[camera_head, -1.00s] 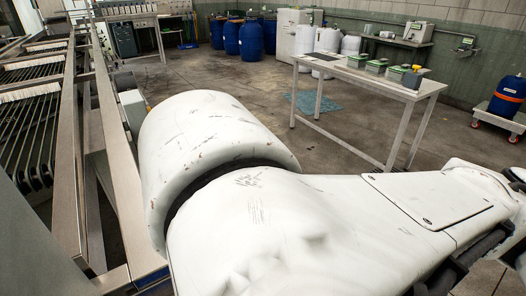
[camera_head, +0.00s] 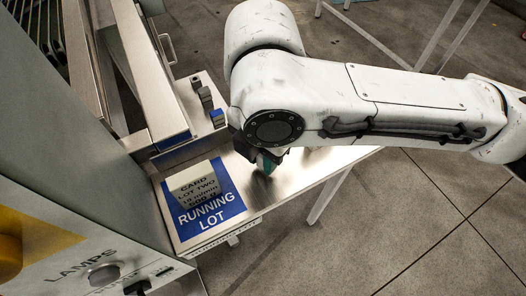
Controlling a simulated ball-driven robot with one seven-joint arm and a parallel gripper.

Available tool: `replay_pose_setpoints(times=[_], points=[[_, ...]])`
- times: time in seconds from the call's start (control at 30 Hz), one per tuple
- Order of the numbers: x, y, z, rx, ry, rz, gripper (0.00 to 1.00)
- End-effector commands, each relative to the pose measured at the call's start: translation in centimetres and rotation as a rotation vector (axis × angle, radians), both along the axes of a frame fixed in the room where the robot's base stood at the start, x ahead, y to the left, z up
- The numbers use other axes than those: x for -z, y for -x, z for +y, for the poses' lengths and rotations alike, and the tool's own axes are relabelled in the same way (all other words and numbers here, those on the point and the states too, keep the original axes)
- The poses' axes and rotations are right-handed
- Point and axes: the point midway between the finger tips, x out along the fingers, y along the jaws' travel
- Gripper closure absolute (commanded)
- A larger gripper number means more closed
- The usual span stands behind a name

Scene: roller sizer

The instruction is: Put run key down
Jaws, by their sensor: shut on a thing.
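My gripper (camera_head: 262,154) is low over the bright metal shelf, right of the blue label, and mostly hidden under my white arm. It is shut on a small teal piece, which I take to be the run key (camera_head: 267,166). Only part of the key shows, and I cannot tell whether it touches the shelf (camera_head: 305,176).
A blue "RUNNING LOT" plate (camera_head: 207,221) lies left of my gripper with a lot card (camera_head: 191,182) on it. A blue-topped block (camera_head: 217,118) and dark blocks (camera_head: 206,97) stand behind. A cabinet marked "LAMPS" (camera_head: 81,262) borders the left.

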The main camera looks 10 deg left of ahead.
Motion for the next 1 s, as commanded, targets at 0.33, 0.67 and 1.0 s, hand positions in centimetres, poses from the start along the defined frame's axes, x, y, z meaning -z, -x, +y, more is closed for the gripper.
replay_pose_setpoints(times=[0.33, 0.67, 1.0], points=[[0.4, 0.0, 0.0, 0.000, -0.001, -0.001, 1.00], [0.3, 0.0, 0.0, 0.000, 0.000, -0.001, 0.50], [-1.0, -0.1, 0.0, 0.001, -0.001, -0.003, 0.50]])
